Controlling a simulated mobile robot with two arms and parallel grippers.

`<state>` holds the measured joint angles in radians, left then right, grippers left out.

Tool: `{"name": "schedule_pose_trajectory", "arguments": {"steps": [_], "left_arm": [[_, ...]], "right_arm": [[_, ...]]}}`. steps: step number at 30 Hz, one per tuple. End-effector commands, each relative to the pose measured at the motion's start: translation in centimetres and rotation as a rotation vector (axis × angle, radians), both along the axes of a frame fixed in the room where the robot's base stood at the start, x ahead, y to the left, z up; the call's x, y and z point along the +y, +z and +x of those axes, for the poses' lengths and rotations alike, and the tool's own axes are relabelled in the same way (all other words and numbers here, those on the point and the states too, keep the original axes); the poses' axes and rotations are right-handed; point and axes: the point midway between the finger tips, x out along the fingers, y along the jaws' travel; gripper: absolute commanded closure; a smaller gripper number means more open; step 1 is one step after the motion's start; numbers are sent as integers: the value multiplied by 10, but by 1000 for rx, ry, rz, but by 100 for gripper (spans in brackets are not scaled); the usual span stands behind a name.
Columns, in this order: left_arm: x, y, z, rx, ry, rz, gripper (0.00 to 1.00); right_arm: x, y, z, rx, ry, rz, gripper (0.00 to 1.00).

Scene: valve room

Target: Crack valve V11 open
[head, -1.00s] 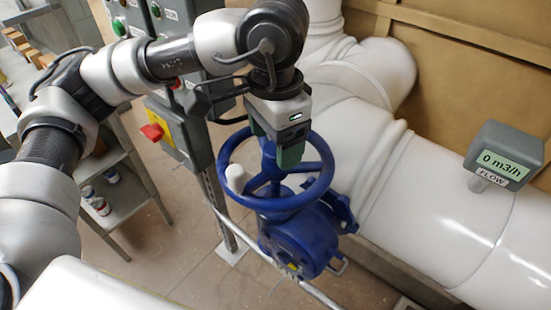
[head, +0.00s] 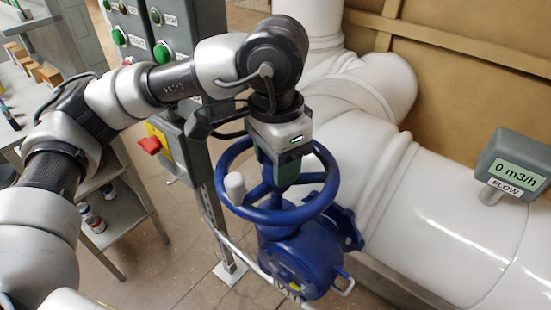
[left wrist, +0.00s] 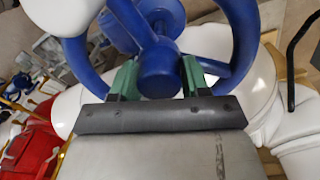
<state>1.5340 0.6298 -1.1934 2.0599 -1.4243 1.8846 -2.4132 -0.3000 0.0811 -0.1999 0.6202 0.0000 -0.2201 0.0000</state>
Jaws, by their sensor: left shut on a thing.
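The valve is blue, with a round handwheel (head: 327,196) on a blue body (head: 303,262). A white knob (head: 235,187) stands on the wheel's left rim. No readable V11 tag shows. My left gripper (head: 279,172) reaches down into the wheel from above. In the left wrist view, its green fingers (left wrist: 158,80) stand on both sides of the blue round hub (left wrist: 158,68) and are shut on it. The wheel rim (left wrist: 243,35) and part of the white knob (left wrist: 75,12) show there too. My right gripper is not in view.
A flow meter (head: 514,160) on the white pipe (head: 440,220) reads 0 m3/h. A grey control box with a red and yellow switch (head: 150,145) stands behind my left arm. Shelves (head: 125,205) with small containers are at the left.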

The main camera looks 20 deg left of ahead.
Motion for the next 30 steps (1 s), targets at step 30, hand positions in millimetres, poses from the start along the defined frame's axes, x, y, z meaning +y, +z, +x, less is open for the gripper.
{"name": "schedule_pose_trajectory", "arguments": {"steps": [30], "left_arm": [[1, -10, -1, 19, 804, 20, 82]], "right_arm": [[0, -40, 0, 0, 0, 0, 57]]}}
